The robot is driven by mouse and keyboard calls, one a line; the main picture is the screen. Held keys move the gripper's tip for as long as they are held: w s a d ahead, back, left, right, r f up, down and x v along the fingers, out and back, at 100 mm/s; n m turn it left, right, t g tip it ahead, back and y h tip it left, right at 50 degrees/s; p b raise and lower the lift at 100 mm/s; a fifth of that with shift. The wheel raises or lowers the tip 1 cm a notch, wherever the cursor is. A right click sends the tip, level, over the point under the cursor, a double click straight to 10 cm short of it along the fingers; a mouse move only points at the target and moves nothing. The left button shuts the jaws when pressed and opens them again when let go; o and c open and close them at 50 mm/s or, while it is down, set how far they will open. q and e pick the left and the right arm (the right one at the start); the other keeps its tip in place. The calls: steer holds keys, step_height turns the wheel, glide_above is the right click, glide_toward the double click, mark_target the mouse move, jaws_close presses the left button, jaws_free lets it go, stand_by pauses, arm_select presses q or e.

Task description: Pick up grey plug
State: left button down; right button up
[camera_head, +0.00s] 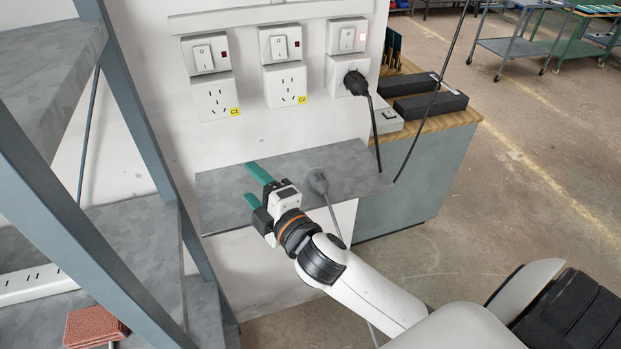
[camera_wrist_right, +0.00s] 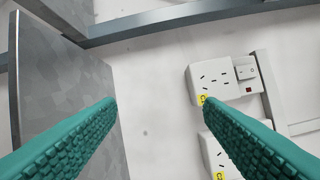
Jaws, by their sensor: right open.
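The grey plug (camera_head: 318,181) lies on a small grey shelf (camera_head: 360,180) under the wall sockets, with its grey cable running down over the front edge. My right gripper (camera_head: 255,186) is open and empty, its two teal fingers spread over the left part of the shelf. The plug is to the right of the gripper, beside its wrist, and apart from the fingers. In the right wrist view the open fingers (camera_wrist_right: 160,104) face the white wall, and the plug does not show there. My left gripper is not in view.
Wall sockets (camera_head: 216,96) sit above the shelf; a black plug (camera_head: 356,83) is in the right one, its cable hanging down. A metal rack (camera_head: 135,95) stands close at left. A wooden-topped cabinet (camera_head: 440,122) with black boxes stands at right.

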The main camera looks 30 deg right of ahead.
steer(key=a+r+n+g+y, duration=0.1)
steer(key=a+r+n+y, duration=0.5)
steer(key=n, duration=0.5)
steer(key=a+r+n+y, duration=0.3)
steer(key=r+n+y, duration=0.2)
steer(key=n+y, duration=0.4)
steer(key=n+g+h, duration=1.7)
steer(key=n, duration=1.6)
glide_above(319, 176)
steer(key=s, duration=0.1)
step_height(319, 176, down, 8)
steer(key=shift+m, duration=0.3)
step_height(319, 176, down, 6)
steer(key=p, duration=0.2)
steer(key=shift+w+d+f+p, duration=0.1)
steer(key=shift+p, duration=0.3)
steer(key=shift+f+p, duration=0.2)
steer(key=shift+p, duration=0.1)
steer(key=f, duration=0.1)
steer(key=f+p, duration=0.1)
steer(key=f, duration=0.1)
steer(key=f+p, duration=0.1)
steer(key=shift+w+f, duration=0.25)
steer(key=shift+w, duration=0.1)
steer(key=shift+f, duration=0.2)
steer(key=c, duration=1.1)
